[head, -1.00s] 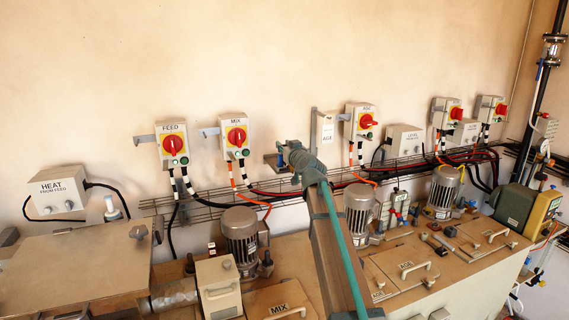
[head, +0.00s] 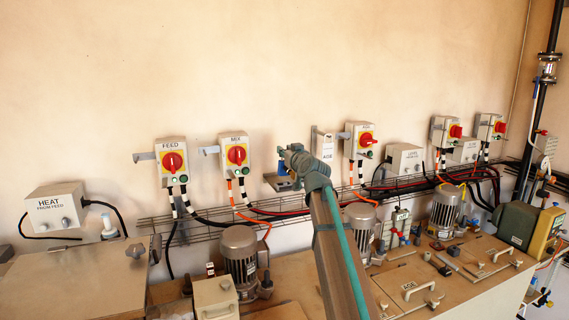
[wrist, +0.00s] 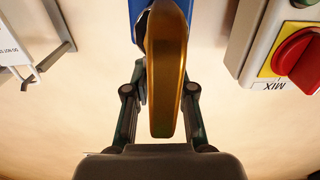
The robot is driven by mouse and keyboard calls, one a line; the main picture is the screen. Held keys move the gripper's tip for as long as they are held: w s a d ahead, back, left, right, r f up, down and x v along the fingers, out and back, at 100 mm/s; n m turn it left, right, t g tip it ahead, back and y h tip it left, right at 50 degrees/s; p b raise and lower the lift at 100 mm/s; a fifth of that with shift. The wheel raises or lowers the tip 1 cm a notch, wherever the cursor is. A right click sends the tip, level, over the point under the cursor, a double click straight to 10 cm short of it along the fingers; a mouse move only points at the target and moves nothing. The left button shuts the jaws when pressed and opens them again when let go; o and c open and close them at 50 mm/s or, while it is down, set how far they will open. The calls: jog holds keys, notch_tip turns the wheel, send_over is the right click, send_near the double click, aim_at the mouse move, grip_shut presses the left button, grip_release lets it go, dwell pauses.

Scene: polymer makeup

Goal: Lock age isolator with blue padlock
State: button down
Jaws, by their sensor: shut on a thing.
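The age isolator (head: 361,145) is a grey wall box with a red knob on a yellow plate, right of centre in the head view. A grey bracket sticks out from its left side. My gripper (wrist: 163,88) is shut on the blue padlock (wrist: 137,8), whose blue part shows at the top of the wrist view. A brass-coloured rounded part fills the middle between the fingers. In the head view a bit of blue (head: 282,168) shows at my gripper, left of the age isolator and apart from it. My arm hides much of the grip there.
A white AGE-marked piece (head: 326,146) hangs between my gripper and the age isolator. The MIX isolator (head: 236,153) is to the left and shows upside down in the wrist view (wrist: 285,55). Cable trays and motors lie below; the wall above is clear.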

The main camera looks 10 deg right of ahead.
jog(key=s+r+b, duration=0.1)
jog(key=s+r, duration=0.2)
jog(key=shift+d+r, duration=0.1)
jog(key=shift+r, duration=0.05)
jog(key=s+r+b, duration=0.3)
jog(key=s+r, duration=0.1)
jog(key=s, duration=0.5)
jog(key=shift+d, duration=0.25)
jog(key=shift+w, duration=0.1)
